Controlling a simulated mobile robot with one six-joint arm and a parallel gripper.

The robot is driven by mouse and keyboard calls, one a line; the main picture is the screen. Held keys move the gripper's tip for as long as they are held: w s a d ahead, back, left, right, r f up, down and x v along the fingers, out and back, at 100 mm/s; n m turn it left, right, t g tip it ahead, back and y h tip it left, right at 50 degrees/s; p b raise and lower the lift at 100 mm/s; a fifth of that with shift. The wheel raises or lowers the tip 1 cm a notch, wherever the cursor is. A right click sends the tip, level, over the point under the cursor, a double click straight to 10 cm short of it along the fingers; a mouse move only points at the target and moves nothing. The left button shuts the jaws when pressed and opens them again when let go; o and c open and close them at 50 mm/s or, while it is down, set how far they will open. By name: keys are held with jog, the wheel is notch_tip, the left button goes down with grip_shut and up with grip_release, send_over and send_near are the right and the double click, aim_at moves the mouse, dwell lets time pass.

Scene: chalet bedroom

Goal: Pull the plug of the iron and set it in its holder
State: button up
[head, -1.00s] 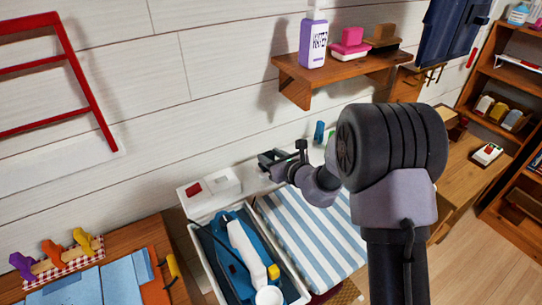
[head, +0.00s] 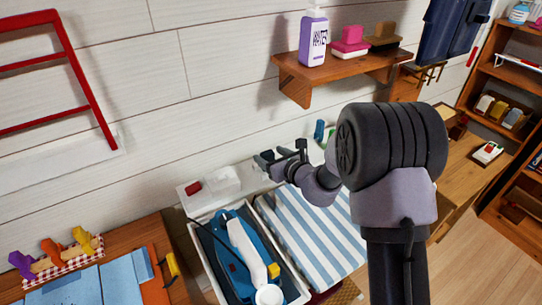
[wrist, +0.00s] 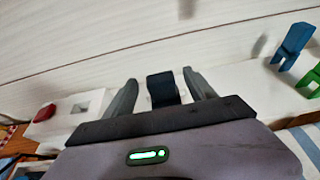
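The iron (head: 245,250), blue with a white handle, lies in a white-rimmed tray (head: 203,262) at lower centre in the head view. Its dark cord (head: 183,215) runs up the tray's left side. A white socket box (head: 222,182) with a red switch (head: 194,187) sits on the ledge behind; it also shows at left in the wrist view (wrist: 88,103). My gripper (head: 280,158) is over the ledge, right of the socket box. In the wrist view my gripper (wrist: 160,76) is open around a dark, plug-like block (wrist: 163,88), with narrow gaps either side. What seats the block is hidden.
Blue (wrist: 291,46) and green (wrist: 311,80) clip-like pieces stand on the ledge right of my gripper. A striped board (head: 310,235) lies below it. A wooden shelf (head: 340,77) with a bottle (head: 313,40) is above. The wall is close behind.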

jog(key=shift+d, duration=0.1)
jog(key=p+v, duration=0.4)
jog(key=v, duration=1.3)
jog(key=s+a+r+n+g+y, duration=0.2)
jog(key=s+a+r+n+g, duration=0.15)
jog(key=s+r+n, duration=0.3)
jog(key=s+a+r+n+g+y, duration=0.1)
jog(key=s+a+r+n+g, duration=0.2)
jog(key=s+a+r+n, duration=0.35)
jog(key=s+d+n+h, duration=0.8)
jog(key=s+d+n, duration=0.3)
jog(key=s+d, duration=0.2)
jog(key=shift+d+r+n+t+h, duration=0.2)
jog(key=shift+d+n+t+h, duration=0.2)
jog(key=shift+d, duration=0.65)
